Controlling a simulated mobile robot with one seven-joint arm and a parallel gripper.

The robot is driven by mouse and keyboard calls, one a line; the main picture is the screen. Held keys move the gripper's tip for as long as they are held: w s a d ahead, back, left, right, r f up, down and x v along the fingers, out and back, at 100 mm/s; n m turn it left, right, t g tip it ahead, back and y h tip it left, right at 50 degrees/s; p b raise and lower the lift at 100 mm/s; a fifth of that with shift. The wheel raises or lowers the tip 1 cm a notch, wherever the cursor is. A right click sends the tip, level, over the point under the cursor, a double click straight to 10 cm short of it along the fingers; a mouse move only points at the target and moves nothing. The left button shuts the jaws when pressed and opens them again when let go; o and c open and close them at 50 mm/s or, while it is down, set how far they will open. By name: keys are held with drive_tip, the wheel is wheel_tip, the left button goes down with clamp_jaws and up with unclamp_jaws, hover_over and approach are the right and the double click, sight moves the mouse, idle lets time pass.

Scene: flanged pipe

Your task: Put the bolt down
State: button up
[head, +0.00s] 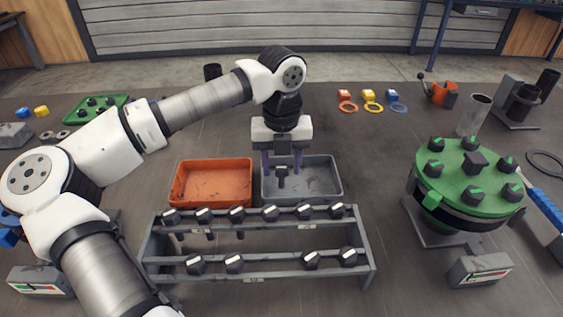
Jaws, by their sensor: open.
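My gripper (283,166) points down over the grey tray (328,186), with its purple fingers apart. A dark bolt (282,177) shows between and just below the fingertips, upright, with its head up. It is in front of the tray's floor in the picture. I cannot tell whether it touches the tray floor or the fingers.
An orange tray (211,184) stands left of the grey one. In front, a two-tier rack (258,255) holds several dark bolts. A green-topped flange (470,178) with bolts stands at right. A grey tube (474,115) and an orange clamp (441,95) are behind it.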

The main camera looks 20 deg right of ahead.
sight(281, 167)
drive_tip(key=shift+r, duration=0.1)
wheel_tip(281, 167, up, 12)
drive_tip(key=shift+b, duration=0.4)
